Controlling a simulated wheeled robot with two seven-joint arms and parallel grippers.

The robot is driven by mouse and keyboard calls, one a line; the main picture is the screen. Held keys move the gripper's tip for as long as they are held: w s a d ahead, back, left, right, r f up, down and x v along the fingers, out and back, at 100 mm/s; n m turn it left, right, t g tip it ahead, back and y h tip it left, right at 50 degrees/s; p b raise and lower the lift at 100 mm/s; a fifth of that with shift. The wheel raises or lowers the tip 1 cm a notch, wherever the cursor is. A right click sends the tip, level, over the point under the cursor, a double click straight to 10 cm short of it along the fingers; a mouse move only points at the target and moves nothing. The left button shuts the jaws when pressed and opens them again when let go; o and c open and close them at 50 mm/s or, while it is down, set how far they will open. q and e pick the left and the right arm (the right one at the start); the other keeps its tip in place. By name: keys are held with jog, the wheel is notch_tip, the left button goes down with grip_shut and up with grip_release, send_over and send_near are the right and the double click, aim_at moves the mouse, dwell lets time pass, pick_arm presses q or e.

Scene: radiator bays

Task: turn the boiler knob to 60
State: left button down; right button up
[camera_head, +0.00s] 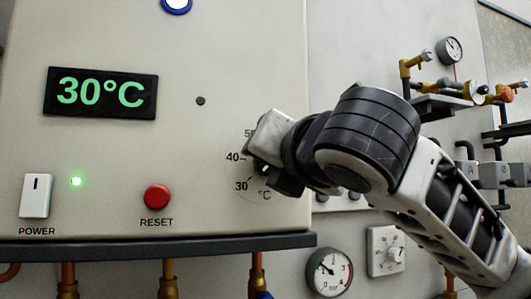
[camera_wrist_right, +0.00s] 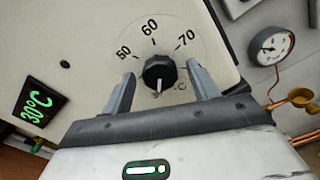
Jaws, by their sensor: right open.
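The boiler knob (camera_wrist_right: 158,70) is black and round, with a white mark on its lower side in the right wrist view. The numbers 50, 60 and 70 (camera_wrist_right: 187,37) curve above it there, with the mark facing away from 60. My right gripper (camera_wrist_right: 159,72) is open, one finger on each side of the knob, with no clear contact visible. In the head view my right gripper (camera_head: 262,160) covers most of the knob; 30, 40 and part of 50 show left of it. The boiler display (camera_head: 101,92) reads 30°C. My left gripper is not in view.
The boiler panel carries a red RESET button (camera_head: 157,197), a white POWER switch (camera_head: 36,195) and a lit green lamp (camera_head: 76,181). Below right are a pressure gauge (camera_head: 328,272) and a wall dial (camera_head: 386,250). Pipes and valves (camera_head: 452,86) stand at the right.

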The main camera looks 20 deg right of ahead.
jog(key=shift+w, duration=0.2)
jog(key=c, duration=1)
